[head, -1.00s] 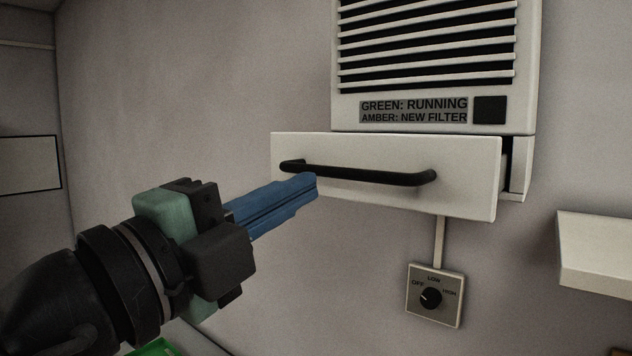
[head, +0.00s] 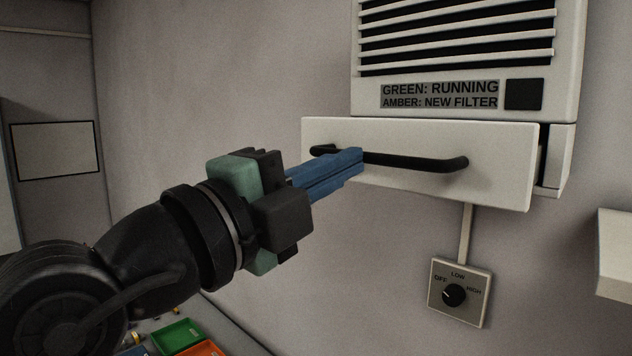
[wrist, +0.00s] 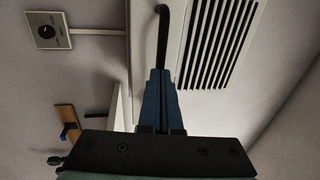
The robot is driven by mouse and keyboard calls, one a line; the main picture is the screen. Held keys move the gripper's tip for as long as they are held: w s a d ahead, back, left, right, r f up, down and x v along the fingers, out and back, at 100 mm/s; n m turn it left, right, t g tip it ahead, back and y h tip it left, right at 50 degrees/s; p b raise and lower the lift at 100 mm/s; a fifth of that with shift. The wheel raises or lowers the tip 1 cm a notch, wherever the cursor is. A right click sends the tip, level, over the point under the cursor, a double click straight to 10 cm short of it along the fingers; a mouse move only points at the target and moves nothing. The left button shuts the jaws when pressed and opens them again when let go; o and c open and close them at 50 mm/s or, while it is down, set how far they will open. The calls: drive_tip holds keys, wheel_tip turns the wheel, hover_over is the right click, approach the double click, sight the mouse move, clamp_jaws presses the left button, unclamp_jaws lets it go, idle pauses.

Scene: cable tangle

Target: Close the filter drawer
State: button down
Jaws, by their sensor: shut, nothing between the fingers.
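The filter drawer (head: 500,178) is a white front with a black bar handle (head: 425,163), at the bottom of a white louvred wall unit (head: 368,98). It stands out from the unit, with a dark gap at its right side. My gripper (head: 360,160) has its blue fingers together and empty, with the tips in front of the handle's left part. I cannot tell whether they touch. In the wrist view the fingers (wrist: 159,75) point at the drawer front (wrist: 143,40), with the handle (wrist: 163,20) running away past the tips.
A dial switch (head: 460,292) marked OFF, LOW and HIGH is on the wall below the drawer. A white shelf (head: 614,255) juts out at the right. Green (head: 175,337) and orange (head: 203,349) trays lie at the lower left.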

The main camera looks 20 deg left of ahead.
sight(418, 149)
drive_tip(key=x, duration=0.3)
drive_tip(key=f+b+x, duration=0.1)
drive_tip(key=x, duration=0.3)
drive_tip(key=f+x, duration=0.1)
drive_tip(key=x, duration=0.3)
drive_tip(key=shift+w+d+b, duration=0.15)
drive_tip(key=shift+d+b, duration=0.15)
drive_tip(key=shift+b, duration=0.05)
drive_tip(key=shift+r, duration=0.15)
